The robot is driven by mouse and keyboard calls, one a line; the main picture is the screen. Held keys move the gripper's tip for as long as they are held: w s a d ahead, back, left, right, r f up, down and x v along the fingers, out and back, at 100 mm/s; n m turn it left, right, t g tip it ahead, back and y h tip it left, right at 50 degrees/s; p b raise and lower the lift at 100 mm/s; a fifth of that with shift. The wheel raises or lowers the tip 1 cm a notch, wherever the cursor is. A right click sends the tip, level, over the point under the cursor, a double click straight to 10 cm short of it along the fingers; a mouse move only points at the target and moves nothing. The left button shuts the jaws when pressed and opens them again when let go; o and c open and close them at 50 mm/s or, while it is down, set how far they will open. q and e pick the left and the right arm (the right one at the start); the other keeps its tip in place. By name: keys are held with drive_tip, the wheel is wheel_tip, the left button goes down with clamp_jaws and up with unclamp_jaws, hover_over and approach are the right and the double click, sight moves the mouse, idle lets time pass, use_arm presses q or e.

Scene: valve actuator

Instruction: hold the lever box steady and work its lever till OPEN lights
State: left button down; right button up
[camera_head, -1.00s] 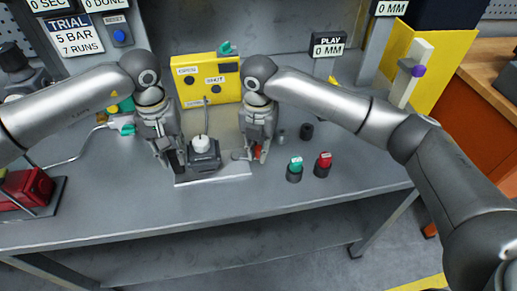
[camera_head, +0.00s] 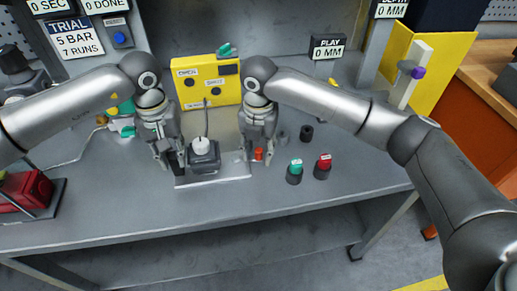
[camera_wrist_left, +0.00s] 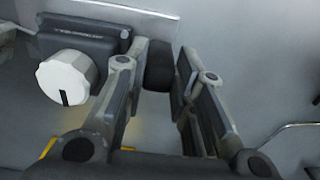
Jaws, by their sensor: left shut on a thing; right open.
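The dark grey box with a white knob (camera_head: 203,155) sits on a pale plate (camera_head: 215,181) at the middle of the bench. The knob also shows in the left wrist view (camera_wrist_left: 68,77). My left gripper (camera_head: 173,166) is at the box's left side, shut on a dark block (camera_wrist_left: 158,66) beside the box. Whether this block is the lever cannot be told. My right gripper (camera_head: 256,158) is open to the right of the box, with a small orange-red piece (camera_head: 258,154) between its fingers. The yellow panel (camera_head: 206,80) behind has two dark round lamps; neither looks lit.
Green-topped (camera_head: 295,172) and red-topped (camera_head: 323,166) pieces stand right of my right gripper. A black cylinder (camera_head: 306,133) stands behind them. A red object (camera_head: 25,193) sits at the far left. The front strip of the bench is clear.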

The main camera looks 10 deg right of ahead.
sight(259, 149)
wheel_tip(259, 149, up, 12)
idle(0.4)
drive_tip(key=shift+d+f, duration=0.1)
drive_tip(key=shift+f, duration=0.05)
drive_tip(key=w+d+f+m+g+y, duration=0.1)
drive_tip(key=w+d+m+g+y, duration=0.1)
drive_tip(key=d+m+y, duration=0.3)
drive_tip(key=shift+m+h, duration=0.5)
drive_tip(key=shift+m, duration=0.1)
drive_tip(key=x, duration=0.8)
drive_tip(key=a+x, duration=0.1)
drive_tip(key=x, duration=0.3)
drive_tip(key=shift+r, duration=0.1)
clamp_jaws()
